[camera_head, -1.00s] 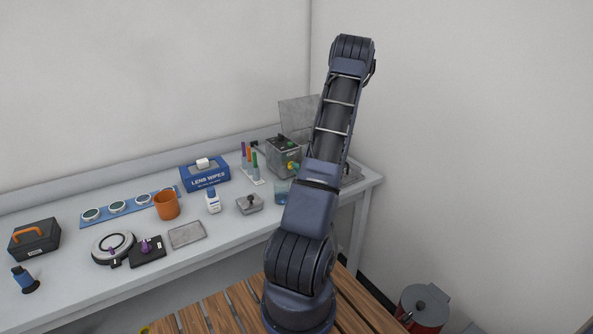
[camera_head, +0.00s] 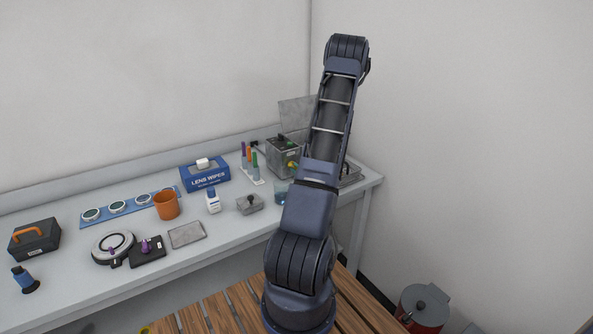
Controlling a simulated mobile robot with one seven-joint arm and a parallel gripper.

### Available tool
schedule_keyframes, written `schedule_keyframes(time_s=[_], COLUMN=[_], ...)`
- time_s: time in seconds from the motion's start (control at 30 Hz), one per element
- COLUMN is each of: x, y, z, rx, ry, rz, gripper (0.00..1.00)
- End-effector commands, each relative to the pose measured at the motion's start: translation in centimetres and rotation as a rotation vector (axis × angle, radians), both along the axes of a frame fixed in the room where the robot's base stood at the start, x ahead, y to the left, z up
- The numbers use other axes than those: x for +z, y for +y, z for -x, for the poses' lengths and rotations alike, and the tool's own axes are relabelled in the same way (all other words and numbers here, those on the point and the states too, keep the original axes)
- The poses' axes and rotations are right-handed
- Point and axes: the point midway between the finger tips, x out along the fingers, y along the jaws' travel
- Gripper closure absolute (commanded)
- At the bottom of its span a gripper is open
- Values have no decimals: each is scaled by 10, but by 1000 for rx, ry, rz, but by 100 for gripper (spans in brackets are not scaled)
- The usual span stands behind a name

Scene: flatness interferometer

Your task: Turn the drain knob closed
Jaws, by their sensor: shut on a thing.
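A grey metal tank (camera_head: 283,157) with its lid (camera_head: 296,115) raised stands at the right end of the bench. A small yellow and green part (camera_head: 292,166) shows on its side, next to my arm. It may be the drain knob, but it is too small and too covered to tell its turn. My arm rises in front of the tank's right side and hides part of it. My gripper does not show; it is hidden behind my arm or out of the picture.
A glass beaker (camera_head: 281,190) stands in front of the tank, with a small metal block (camera_head: 249,204) left of it. A pen stand (camera_head: 256,178), a lens wipes box (camera_head: 205,175) and an orange cup (camera_head: 167,204) stand further left.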

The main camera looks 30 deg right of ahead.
Motion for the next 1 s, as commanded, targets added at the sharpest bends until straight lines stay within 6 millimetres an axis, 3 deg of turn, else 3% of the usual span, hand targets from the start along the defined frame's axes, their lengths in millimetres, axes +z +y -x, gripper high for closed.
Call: schedule_keyframes(time_s=[0.6, 1.0], x=[-1, -1], y=[0, 0], z=[1, 1], rx=[-1, -1], ry=[1, 1], rz=[-575, -824], gripper=[100, 100])
